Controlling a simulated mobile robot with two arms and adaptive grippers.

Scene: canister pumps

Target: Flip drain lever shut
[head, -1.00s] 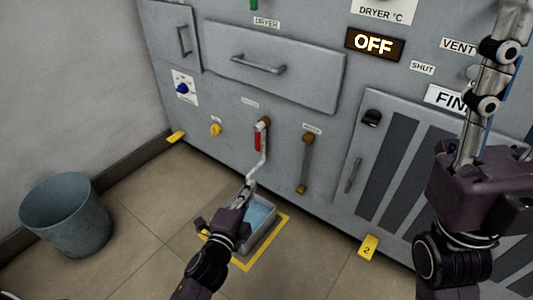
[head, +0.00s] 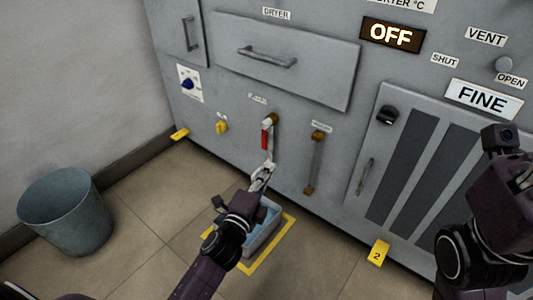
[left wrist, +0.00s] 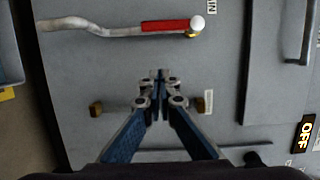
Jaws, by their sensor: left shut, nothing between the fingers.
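The drain lever (head: 265,138) is a red handle with a white end, lying along the bent metal drain pipe below a brass fitting on the grey panel. It shows in the left wrist view (left wrist: 165,26) at the top, in line with the pipe (left wrist: 85,27). My left gripper (head: 267,167) is shut and empty. In the head view its fingers overlap the lower pipe. In the left wrist view its fingertips (left wrist: 158,74) are apart from the lever, in front of the brass-ended gauge (left wrist: 96,108). My right arm shows at the right, its fingers out of view.
A tray of water (head: 275,232) stands on the floor within a yellow outline, partly behind my left arm. A grey bucket (head: 65,212) stands at the left. A yellow knob (head: 222,127), a blue knob (head: 187,84) and the tall gauge (head: 315,165) are on the panel near the lever.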

